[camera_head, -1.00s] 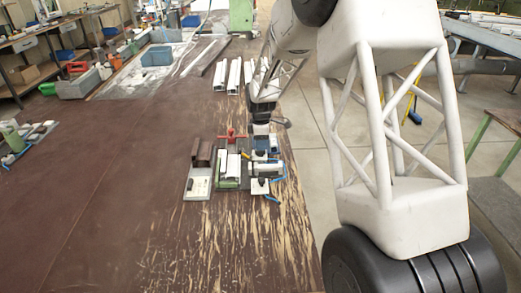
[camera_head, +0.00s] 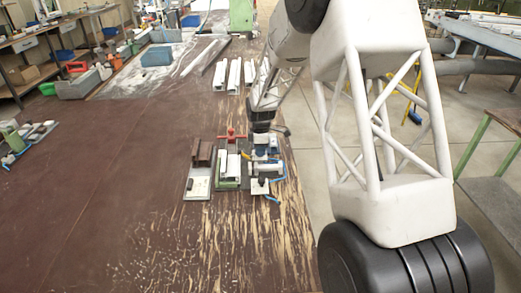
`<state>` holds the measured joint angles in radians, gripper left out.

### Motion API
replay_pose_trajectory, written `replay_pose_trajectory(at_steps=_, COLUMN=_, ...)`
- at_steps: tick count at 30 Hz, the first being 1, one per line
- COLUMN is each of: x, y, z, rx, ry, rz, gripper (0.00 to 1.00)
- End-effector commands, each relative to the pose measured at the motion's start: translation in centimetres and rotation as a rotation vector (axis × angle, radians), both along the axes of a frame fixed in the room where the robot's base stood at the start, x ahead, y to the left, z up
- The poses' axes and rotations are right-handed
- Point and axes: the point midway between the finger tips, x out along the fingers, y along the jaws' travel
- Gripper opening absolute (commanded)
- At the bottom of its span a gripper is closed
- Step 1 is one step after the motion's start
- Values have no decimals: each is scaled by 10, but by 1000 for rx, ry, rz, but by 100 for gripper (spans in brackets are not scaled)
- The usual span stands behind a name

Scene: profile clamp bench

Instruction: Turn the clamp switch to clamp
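The clamp fixture (camera_head: 229,183) stands on the brown bench, with a green base, a pale profile lying in it and a red handle (camera_head: 231,134) at its far end. A small white box with a dark knob (camera_head: 261,181) sits at its near right; this may be the clamp switch, but its setting is too small to read. My gripper (camera_head: 263,146) is over the far right part of the fixture, beyond the white box. Its fingers are too small and dark to tell open from shut. The gripper hides part of the blue and white parts below it.
A brown block (camera_head: 203,152) and a pale plate (camera_head: 197,188) stand just left of the fixture. Several light profiles (camera_head: 234,74) lie farther back. The bench's right edge is close to the fixture. The bench surface (camera_head: 110,190) to the left is broadly clear.

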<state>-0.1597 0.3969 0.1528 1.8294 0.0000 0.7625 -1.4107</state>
Motion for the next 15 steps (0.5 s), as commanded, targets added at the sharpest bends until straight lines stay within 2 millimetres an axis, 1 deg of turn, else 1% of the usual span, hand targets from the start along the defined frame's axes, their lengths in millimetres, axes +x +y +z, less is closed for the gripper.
replay_pose_trajectory(at_steps=8, x=0, y=0, z=0, rx=0, ry=0, rz=-10, gripper=0)
replay_pose_trajectory(at_steps=15, x=0, y=0, z=0, rx=0, ry=0, rz=-77, gripper=0)
